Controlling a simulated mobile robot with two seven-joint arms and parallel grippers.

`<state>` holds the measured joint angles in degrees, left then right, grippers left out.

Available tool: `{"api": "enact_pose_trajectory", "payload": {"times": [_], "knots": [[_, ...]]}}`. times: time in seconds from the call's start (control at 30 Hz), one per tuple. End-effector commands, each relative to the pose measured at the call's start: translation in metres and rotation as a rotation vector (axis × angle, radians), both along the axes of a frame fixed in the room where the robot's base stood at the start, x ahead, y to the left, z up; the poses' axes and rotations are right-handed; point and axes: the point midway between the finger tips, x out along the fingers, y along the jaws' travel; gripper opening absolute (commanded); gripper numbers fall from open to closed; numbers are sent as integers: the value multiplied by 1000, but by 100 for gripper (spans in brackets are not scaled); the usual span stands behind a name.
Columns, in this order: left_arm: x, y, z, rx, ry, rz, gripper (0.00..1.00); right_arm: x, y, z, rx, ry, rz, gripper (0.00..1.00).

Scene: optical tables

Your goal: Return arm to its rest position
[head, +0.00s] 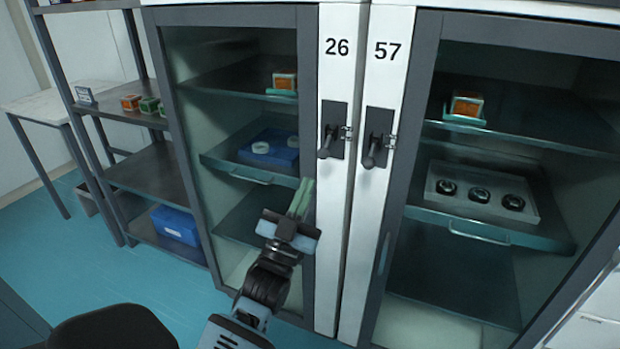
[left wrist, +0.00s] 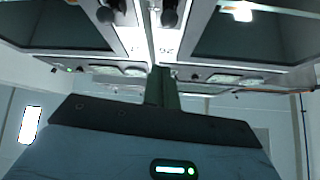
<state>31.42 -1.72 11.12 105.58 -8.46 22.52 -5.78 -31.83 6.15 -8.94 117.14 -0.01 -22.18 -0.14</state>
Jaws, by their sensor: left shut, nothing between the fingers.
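My left gripper (head: 302,198) is in the lower middle of the head view, in front of the left cabinet's glass door. Its pale green fingers are together, point up and hold nothing. The fingers also show in the left wrist view (left wrist: 162,88), pointing toward the cabinet fronts. The left cabinet (head: 306,100) is marked 26 and the right cabinet (head: 385,220) is marked 57. Both doors look closed. Their dark handles, the left one (head: 333,132) and the right one (head: 377,138), are above and right of my gripper, apart from it. My right gripper is not in view.
Behind the glass are a blue tray (head: 285,157) with white rings and a clear tray (head: 520,215) with dark round parts. An open shelf rack (head: 150,180) with a blue bin (head: 176,224) stands at left. Blue floor (head: 60,240) is free at lower left.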

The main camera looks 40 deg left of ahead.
Motion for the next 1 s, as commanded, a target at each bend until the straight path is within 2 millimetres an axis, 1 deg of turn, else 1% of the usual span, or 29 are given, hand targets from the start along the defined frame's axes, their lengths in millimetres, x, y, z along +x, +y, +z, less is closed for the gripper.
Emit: {"api": "enact_pose_trajectory", "payload": {"times": [0.1,0.6,0.7,0.77,0.87,0.97,1.0], "knots": [[-2,0,-2,-1,0,1,0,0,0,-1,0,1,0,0],[-2,0,-2,-1,0,1,0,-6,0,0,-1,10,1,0],[-3,-1,-6,-2,17,-4,0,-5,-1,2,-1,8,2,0],[-5,-3,-14,-7,52,-11,0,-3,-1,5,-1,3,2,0],[-14,-11,-39,-21,157,-37,0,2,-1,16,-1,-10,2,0],[-32,-22,-75,-43,311,-71,0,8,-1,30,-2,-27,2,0],[-42,-27,-90,-54,376,-85,0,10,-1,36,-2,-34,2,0]]}}
